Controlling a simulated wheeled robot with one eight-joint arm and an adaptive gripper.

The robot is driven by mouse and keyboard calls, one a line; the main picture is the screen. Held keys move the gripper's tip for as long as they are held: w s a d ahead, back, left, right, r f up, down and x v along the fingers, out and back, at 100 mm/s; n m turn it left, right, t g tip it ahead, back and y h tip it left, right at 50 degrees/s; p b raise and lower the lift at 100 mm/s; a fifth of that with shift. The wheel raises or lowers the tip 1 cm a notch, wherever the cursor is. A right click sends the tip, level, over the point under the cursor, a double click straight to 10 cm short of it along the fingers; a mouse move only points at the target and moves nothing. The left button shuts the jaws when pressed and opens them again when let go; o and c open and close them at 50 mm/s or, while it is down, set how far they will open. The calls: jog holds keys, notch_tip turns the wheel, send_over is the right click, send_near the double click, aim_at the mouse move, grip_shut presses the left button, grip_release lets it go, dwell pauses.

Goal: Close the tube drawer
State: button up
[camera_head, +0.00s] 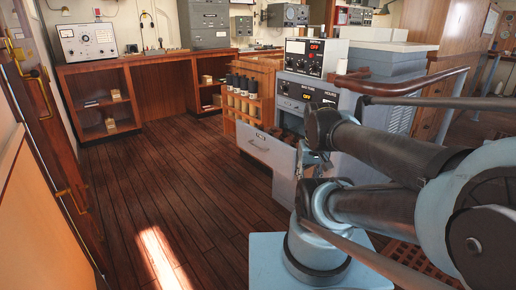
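A grey drawer (270,151) with a handle on its front stands pulled out from the grey equipment cabinet (292,92) at the middle right. Its inside is mostly hidden from this angle. My gripper (305,162) appears at the right end of the drawer front, partly hidden by my own arm. I cannot tell whether it touches the drawer or whether its fingers are open or shut.
A wooden rack with several dark-topped tubes (243,88) stands just behind the drawer. Wooden shelves (103,100) line the back left. The plank floor (170,180) left of the drawer is clear. A brown rail (405,84) runs above my arm.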

jog(key=shift+s+r, duration=0.15)
jog(key=shift+r, duration=0.15)
jog(key=c, duration=0.4)
jog(key=shift+n+t+h, duration=0.5)
jog(key=shift+n+h, duration=0.1)
jog(key=shift+n, duration=0.2)
jog(key=w+r, duration=0.1)
jog(key=w, duration=0.2)
jog(key=w+a+r, duration=0.1)
jog(key=w+r, duration=0.1)
jog(key=w, duration=0.2)
jog(key=w+a+r, duration=0.1)
jog(key=w+r, duration=0.1)
jog(key=w, duration=0.2)
jog(key=shift+a, duration=0.1)
grip_shut()
jog(key=w+a+f+n+t, duration=0.1)
jog(key=w+a+n+t, duration=0.3)
jog(key=w+a, duration=2.15)
send_near(246, 138)
jog(key=shift+h, duration=0.4)
jog(key=shift+a+x, duration=0.1)
jog(key=shift+x, duration=1.1)
jog(key=shift+a+x, duration=0.15)
jog(key=shift+x, duration=1)
